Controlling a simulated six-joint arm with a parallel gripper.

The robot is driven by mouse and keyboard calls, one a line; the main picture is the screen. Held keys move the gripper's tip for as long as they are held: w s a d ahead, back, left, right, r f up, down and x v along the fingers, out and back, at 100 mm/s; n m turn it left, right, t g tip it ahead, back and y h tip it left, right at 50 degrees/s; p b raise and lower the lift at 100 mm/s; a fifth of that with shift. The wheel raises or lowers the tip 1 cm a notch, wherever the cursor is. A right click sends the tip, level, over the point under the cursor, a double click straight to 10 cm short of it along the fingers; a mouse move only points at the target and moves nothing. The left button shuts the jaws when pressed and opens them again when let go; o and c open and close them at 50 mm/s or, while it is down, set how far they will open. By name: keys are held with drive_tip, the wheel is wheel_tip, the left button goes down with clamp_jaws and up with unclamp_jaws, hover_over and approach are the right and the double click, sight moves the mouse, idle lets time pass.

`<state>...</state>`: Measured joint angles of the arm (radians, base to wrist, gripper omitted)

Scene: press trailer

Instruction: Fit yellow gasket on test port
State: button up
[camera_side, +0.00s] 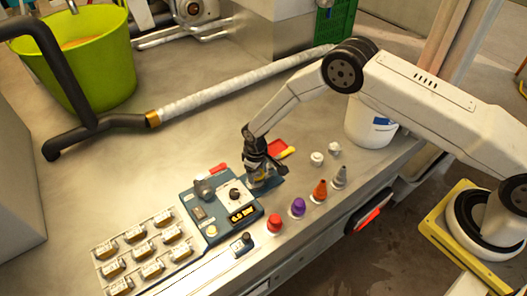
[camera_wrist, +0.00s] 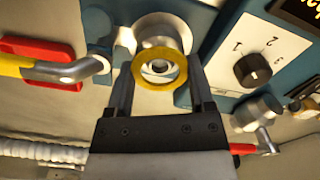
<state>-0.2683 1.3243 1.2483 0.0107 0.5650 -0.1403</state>
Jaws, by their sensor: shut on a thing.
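The yellow gasket (camera_wrist: 160,83) is a flat ring between the two fingers of my gripper (camera_wrist: 160,66) in the wrist view. My gripper is shut on it. A round metal test port (camera_wrist: 158,22) on the blue unit lies just beyond the ring, and a round metal piece with a dark centre shows through the hole. I cannot tell whether the ring touches the port. In the side view my gripper (camera_side: 258,168) is low at the right end of the blue test unit (camera_side: 188,205); the gasket and port are mostly hidden there.
A dial (camera_wrist: 252,70) is right of my fingers in the wrist view. In the side view, several coloured nozzles, including a red one (camera_side: 275,224), stand in front. Small labelled parts (camera_side: 140,250) fill the left front.

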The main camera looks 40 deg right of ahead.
drive_tip(key=shift+f, duration=0.25)
drive_tip(key=o, duration=0.5)
drive_tip(key=shift+r, duration=0.1)
drive_tip(key=shift+r, duration=5.4)
drive_tip(key=shift+r, duration=4.5)
